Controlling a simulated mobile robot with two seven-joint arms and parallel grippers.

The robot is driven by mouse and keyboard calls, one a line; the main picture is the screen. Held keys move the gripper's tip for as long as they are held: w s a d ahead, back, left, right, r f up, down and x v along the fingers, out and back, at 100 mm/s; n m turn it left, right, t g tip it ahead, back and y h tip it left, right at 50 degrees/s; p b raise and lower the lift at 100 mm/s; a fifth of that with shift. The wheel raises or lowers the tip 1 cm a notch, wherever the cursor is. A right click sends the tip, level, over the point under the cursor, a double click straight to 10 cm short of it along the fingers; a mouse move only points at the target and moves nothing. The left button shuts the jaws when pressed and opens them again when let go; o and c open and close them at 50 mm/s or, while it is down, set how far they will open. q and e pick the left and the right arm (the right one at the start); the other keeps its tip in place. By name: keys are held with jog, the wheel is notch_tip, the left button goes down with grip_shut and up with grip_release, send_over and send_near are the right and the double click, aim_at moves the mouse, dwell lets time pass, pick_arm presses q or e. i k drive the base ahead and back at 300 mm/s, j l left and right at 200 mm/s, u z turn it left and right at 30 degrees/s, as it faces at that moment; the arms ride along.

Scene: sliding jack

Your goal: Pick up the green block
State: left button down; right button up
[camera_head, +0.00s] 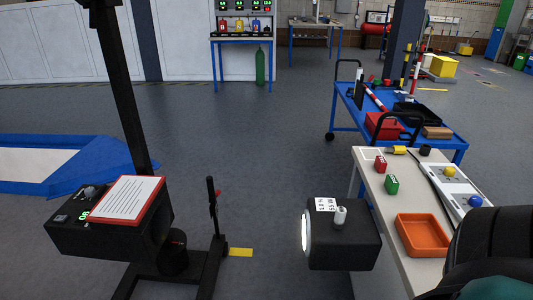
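The green block (392,185) is small and sits on the pale tabletop (409,192) at the right. A red block (380,165) stands just behind it and to its left. An orange tray (423,236) is on the same table, nearer to me. Dark parts that look like my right arm come in at the lower right, to the right of the tray. I see no fingers of either gripper, so neither gripper's place relative to the block shows. Nothing covers the green block.
A board with yellow and blue knobs (455,187) lies right of the block. A black box-shaped device (343,237) stands by the table's left edge. A black post stand with a panel (125,200) is at left. A blue cart (450,139) is behind. Floor between is clear.

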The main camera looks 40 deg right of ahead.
aim_at(391, 184)
jog(key=i+l, duration=0.4)
jog(key=i+z, duration=0.1)
jog(key=z, duration=0.25)
jog(key=i+z, duration=0.1)
jog(key=z, duration=0.3)
jog(key=i+z, duration=0.1)
jog(key=z, duration=0.25)
jog(key=l+z, duration=0.1)
jog(key=z, duration=0.35)
jog(key=k+l+z, duration=0.1)
jog(key=z, duration=0.35)
jog(key=l+z, duration=0.1)
jog(key=z, duration=0.35)
